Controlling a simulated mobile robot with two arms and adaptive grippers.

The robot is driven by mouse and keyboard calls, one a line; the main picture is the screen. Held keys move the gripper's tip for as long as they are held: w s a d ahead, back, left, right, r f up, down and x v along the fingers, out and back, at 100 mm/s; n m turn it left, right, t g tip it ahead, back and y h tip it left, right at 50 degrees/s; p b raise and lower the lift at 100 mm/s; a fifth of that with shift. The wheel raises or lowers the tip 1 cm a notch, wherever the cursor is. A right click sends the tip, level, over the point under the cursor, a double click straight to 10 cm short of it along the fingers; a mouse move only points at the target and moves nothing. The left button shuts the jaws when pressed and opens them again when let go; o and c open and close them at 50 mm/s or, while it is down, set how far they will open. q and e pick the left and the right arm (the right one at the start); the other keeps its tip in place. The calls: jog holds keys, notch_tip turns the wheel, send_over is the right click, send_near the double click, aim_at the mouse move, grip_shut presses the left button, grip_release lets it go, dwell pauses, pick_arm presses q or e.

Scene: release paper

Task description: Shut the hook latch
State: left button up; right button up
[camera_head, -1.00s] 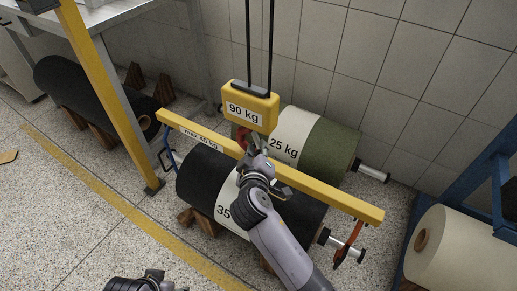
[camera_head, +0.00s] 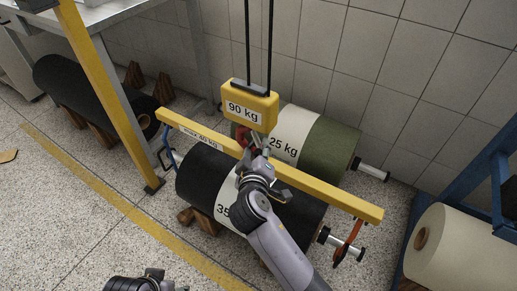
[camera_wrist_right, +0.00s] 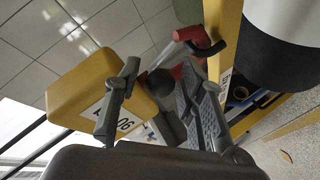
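The yellow hoist block (camera_head: 250,106) marked 90 kg hangs on two dark cables. A red hook (camera_head: 242,137) sits under it at the middle of the yellow beam (camera_head: 310,184). The wrist view shows red hook parts (camera_wrist_right: 190,38) with a black curved piece beside the beam. I cannot tell clearly how the latch stands. My right gripper (camera_head: 258,155) is just below the block, close to the hook and partly hiding it. In the wrist view its two fingers (camera_wrist_right: 160,98) are apart, with the block behind one of them. My left gripper (camera_head: 154,276) is at the bottom edge, away from the hook.
A black roll (camera_head: 202,175) marked 35 lies under the beam, with a green and white roll (camera_head: 332,148) behind it. An orange strap (camera_head: 349,240) hangs at the beam's right end. A yellow post (camera_head: 110,95) stands left; a cream roll (camera_head: 455,250) lies right.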

jog(key=v, duration=1)
jog(key=shift+s, duration=0.4)
jog(key=shift+r, duration=0.15)
